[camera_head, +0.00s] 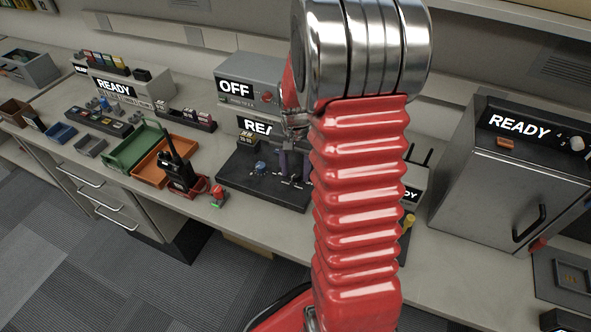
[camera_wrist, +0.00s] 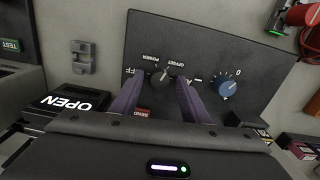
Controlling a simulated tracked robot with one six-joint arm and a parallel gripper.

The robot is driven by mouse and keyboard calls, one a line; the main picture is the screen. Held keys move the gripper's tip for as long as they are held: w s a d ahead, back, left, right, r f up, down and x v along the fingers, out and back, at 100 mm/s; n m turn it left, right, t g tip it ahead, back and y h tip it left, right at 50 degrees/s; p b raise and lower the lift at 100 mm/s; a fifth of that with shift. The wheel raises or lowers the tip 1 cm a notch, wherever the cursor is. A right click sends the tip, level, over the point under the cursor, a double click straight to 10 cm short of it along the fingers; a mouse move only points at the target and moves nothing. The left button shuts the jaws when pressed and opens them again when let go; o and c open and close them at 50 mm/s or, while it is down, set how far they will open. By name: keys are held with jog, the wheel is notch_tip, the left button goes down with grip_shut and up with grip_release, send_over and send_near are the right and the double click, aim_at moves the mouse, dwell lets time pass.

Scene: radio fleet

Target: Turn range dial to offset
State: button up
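A dark round dial (camera_wrist: 161,77) sits on a black panel (camera_wrist: 205,45), with upside-down labels reading OFFSET, POWER and a partly covered one ending in FF around it. I take this as the range dial. I cannot tell surely where its pointer stands. My gripper (camera_wrist: 158,87) is open, its two purple-grey fingers on either side of the dial, with gaps visible. In the head view my gripper (camera_head: 294,165) is over the right part of the black panel (camera_head: 240,180), and the dial is not clear there.
A blue knob (camera_wrist: 228,88) is close to the right finger; it also shows in the head view (camera_head: 261,167). A red SEND label (camera_wrist: 142,113) is by the left finger. A sign reads OPEN (camera_wrist: 72,102). A handheld radio (camera_head: 178,168) stands left of the panel. A READY cabinet (camera_head: 490,190) is at right.

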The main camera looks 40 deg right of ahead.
aim_at(295, 173)
notch_tip(295, 173, up, 14)
jog(key=shift+f, duration=0.15)
dwell(0.7)
dwell(0.4)
jog(key=s+a+r+n+t, duration=0.2)
jog(key=s+a+r+n, duration=0.2)
jog(key=s+a, duration=0.3)
jog(key=s+a+r+n+t, duration=0.3)
jog(key=s+a+n, duration=0.4)
jog(key=a, duration=0.7)
jog(key=shift+s+a+r+t, duration=0.25)
jog(key=shift+s+r+t, duration=0.05)
jog(key=shift+s+r, duration=0.1)
